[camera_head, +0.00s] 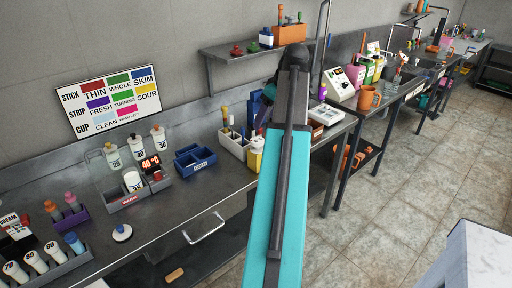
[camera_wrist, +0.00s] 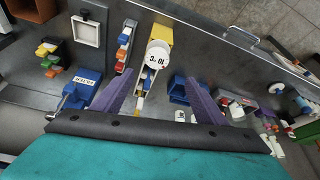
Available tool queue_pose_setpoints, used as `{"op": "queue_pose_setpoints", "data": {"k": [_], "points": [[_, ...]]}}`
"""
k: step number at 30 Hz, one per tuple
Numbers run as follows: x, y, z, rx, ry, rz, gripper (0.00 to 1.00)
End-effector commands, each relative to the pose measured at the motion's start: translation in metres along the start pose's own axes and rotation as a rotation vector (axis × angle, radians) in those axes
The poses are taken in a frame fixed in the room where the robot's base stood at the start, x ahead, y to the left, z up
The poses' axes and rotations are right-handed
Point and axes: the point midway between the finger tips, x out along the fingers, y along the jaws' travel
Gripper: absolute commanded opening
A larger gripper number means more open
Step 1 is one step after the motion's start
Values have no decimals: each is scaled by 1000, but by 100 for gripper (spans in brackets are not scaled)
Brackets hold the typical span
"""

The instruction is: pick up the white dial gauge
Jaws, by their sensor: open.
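A white round piece with dark marks like "10" (camera_wrist: 157,52), which looks like the white dial gauge, shows in the wrist view against a yellow container. I cannot be sure it is the gauge. In the head view a yellow container with a white top (camera_head: 256,152) stands near the bench's front edge, beside my arm. My gripper (camera_wrist: 160,98) is open, its two purple fingers spread wide, with nothing held between them. The white round piece lies beyond the fingertips, apart from them.
A white organiser (camera_head: 233,146) and a blue tray (camera_head: 194,163) stand left of the yellow container. A blue box (camera_wrist: 82,92) and a white square tray (camera_wrist: 87,31) show in the wrist view. A wall shelf (camera_head: 228,49) hangs behind. Bare bench (camera_head: 165,205) lies at the front left.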

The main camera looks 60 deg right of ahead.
Motion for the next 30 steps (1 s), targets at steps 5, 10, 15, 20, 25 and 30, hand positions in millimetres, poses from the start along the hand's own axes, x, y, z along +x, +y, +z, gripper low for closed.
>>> {"op": "queue_pose_setpoints", "data": {"k": [5, 10, 15, 20, 25, 30], "points": [[-2, 6, 6, 12, 0, 5, 66], [0, 10, 11, 20, -1, 7, 66], [13, 12, 13, 24, -1, 8, 66], [30, 13, 13, 25, -1, 9, 66], [48, 13, 14, 25, -1, 9, 66], [66, 14, 14, 26, -1, 9, 66]]}}
